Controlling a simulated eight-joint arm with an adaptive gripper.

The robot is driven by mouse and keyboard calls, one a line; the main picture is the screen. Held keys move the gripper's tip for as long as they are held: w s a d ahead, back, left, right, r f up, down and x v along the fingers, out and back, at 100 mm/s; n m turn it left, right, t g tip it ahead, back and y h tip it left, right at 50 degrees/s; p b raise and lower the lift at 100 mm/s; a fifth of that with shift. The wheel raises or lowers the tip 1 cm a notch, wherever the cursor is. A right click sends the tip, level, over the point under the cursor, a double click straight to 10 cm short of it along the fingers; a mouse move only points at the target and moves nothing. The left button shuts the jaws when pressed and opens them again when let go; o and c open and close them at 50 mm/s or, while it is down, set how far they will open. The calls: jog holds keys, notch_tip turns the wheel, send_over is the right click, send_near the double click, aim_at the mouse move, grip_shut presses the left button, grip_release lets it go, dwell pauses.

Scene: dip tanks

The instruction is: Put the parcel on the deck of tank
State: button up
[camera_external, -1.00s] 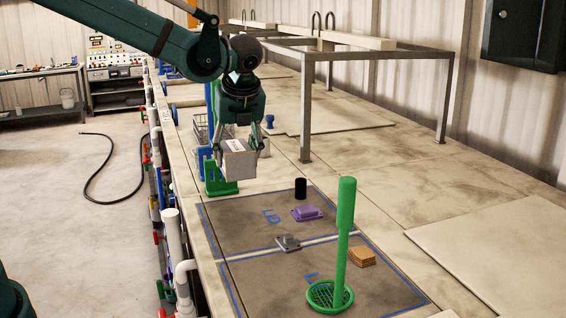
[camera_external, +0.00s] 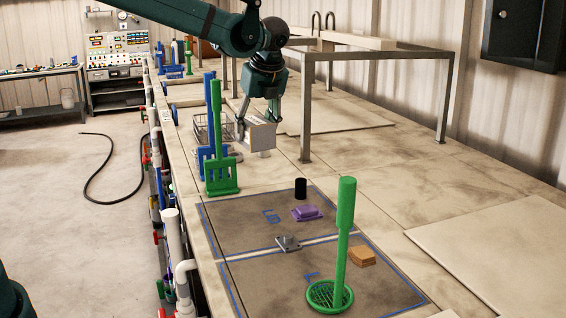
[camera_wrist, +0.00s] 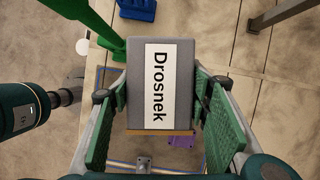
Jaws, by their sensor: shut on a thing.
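The parcel (camera_external: 261,136) is a grey-white box held off the surface by my gripper (camera_external: 257,122). In the wrist view the parcel (camera_wrist: 160,112) shows a white label reading "Drosnek", and the green finger pads of my gripper (camera_wrist: 163,118) stand on either side of it. In the external view it hangs right of a tall green rack (camera_external: 221,176), near the leg of a grey metal frame. The tank deck (camera_external: 310,228) is brownish, with blue outlines and markings. The tank that the task means cannot be told.
On the near deck are a black cylinder (camera_external: 300,188), a purple block (camera_external: 307,212), a grey bracket (camera_external: 288,243), an orange-brown block (camera_external: 361,256) and a green long-handled strainer (camera_external: 345,230). A metal frame (camera_external: 306,110) stands behind right. The pale top at right is bare.

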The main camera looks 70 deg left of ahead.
jog(key=w+a+n, duration=0.1)
jog(key=w+a, duration=0.2)
jog(key=a, duration=0.3)
jog(key=w+a+f+n+g, duration=0.1)
jog(key=w+a, duration=0.1)
jog(key=a, duration=0.4)
jog(key=w+a+n, duration=0.1)
jog(key=w+a, duration=0.2)
jog(key=a, duration=0.3)
jog(key=shift+h, duration=0.3)
jog(key=shift+s+f, duration=0.1)
jog(key=shift+f, duration=2.55)
jog(key=shift+f, duration=0.1)
jog(key=shift+f, duration=3)
jog(key=shift+f, duration=1.9)
jog(key=shift+f, duration=0.15)
